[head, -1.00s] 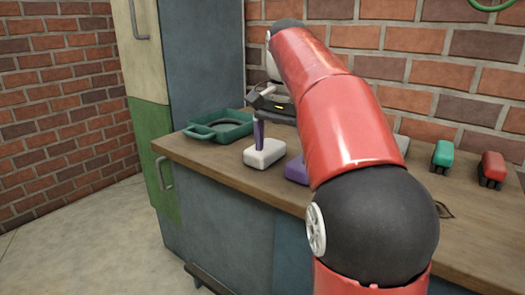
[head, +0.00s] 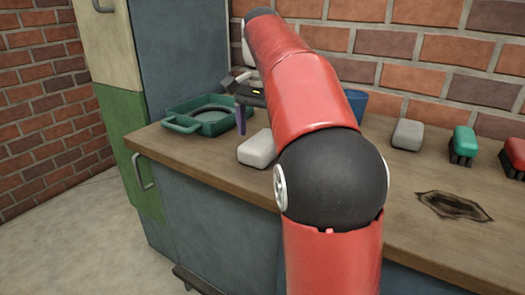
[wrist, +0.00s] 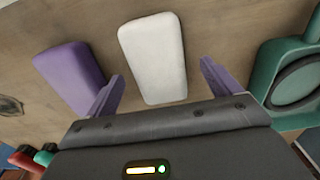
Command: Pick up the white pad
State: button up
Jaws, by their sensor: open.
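The white pad (head: 257,148) lies flat on the wooden counter, left of my red arm in the head view. It also shows in the wrist view (wrist: 152,55), upper middle, between the lines of my two purple fingers. My gripper (wrist: 161,70) is open and empty, with a finger on each side of the pad's near part in that view. In the head view my gripper (head: 241,112) appears just left of and behind the pad, partly hidden by my arm. I cannot tell its height over the counter.
A purple pad (wrist: 68,75) lies close left of the white pad in the wrist view. A green tray (head: 183,124) stands left. A grey pad (head: 408,134), a green brush (head: 463,142) and a red brush (head: 516,156) stand right. A blue container (head: 356,103) is behind my arm.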

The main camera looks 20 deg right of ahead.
aim_at(263, 139)
jog(key=shift+s+f, duration=0.15)
jog(key=shift+f, duration=1.4)
jog(key=shift+c, duration=0.4)
jog(key=c, duration=1)
notch_tip(263, 139, up, 10)
jog(key=p, duration=0.3)
